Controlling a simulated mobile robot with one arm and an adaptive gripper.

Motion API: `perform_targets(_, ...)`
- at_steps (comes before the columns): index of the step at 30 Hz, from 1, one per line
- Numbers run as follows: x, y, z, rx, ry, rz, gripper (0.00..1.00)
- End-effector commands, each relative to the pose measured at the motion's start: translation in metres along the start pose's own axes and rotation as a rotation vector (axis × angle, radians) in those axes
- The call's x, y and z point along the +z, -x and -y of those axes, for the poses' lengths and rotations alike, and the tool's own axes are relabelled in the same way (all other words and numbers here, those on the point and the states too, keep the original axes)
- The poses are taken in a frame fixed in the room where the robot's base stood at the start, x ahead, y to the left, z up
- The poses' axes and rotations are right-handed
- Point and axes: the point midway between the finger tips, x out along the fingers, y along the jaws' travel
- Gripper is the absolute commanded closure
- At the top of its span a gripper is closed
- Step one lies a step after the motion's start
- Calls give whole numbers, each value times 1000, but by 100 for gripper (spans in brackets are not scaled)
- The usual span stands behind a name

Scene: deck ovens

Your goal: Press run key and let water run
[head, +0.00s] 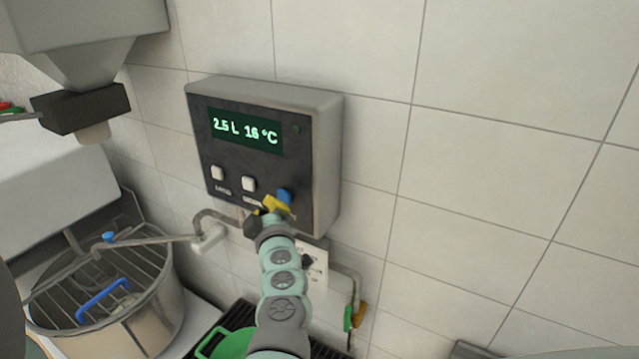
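A grey water meter box (328,150) is fixed to the tiled wall, with a dark front panel. Its lit green display (246,131) reads 2.5 L 16 °C. Below it are two white keys, a left one (217,173) and a middle one (249,184), and a blue key (285,196) at the right. The blue key's label is mostly hidden by my gripper (274,207). The yellow fingertips are at the blue key's lower left; I cannot tell whether they touch it. The finger gap is not clear. A small round lamp (296,130) looks dark.
A metal pipe (150,241) runs left from below the box over a steel bowl (155,318) with a wire guard and blue handle (103,297). No stream of water shows. A green round item (228,345) lies below. A socket (316,265) is behind my arm.

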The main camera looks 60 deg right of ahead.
Motion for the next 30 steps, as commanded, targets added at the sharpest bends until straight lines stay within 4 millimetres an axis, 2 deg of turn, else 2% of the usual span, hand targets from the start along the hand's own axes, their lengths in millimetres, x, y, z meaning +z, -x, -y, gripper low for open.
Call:
perform_targets(11, 0, -2, -1, -2, -1, -2, 100)
perform_targets(12, 0, -2, -1, -2, -1, -2, 96)
perform_targets(14, 0, -2, 0, -2, -1, -2, 100)
perform_targets(30, 0, -2, 0, -3, -1, -2, 100)
